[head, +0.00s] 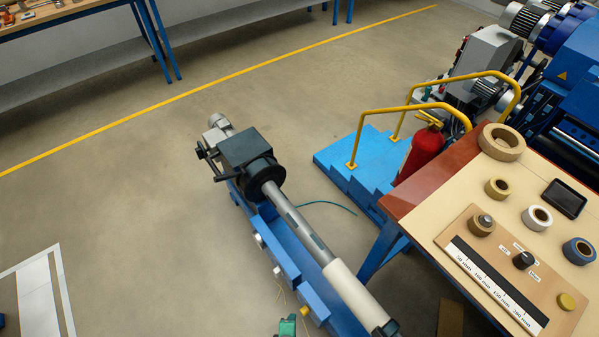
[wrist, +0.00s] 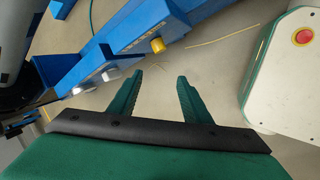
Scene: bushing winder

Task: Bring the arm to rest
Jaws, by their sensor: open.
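My gripper (wrist: 161,76) is open and empty in the wrist view, with its two green fingers apart over bare floor. A small green part of my arm's end shows at the bottom edge of the head view, beside the winder. The bushing winder (head: 245,155) stands in the middle of the head view, with a dark head, a grey shaft (head: 292,215) and a pale sleeve (head: 352,295) over a blue bed. In the wrist view the winder's blue bed (wrist: 125,32) with a yellow knob lies beyond the fingertips, apart from them.
A workbench (head: 425,212) with tape rolls, a ruler and a dark tablet stands at right. Behind it are a red extinguisher (head: 420,153), blue steps (head: 340,155) with yellow rails, and a blue machine (head: 575,65). Open floor (head: 130,230) lies left of the winder.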

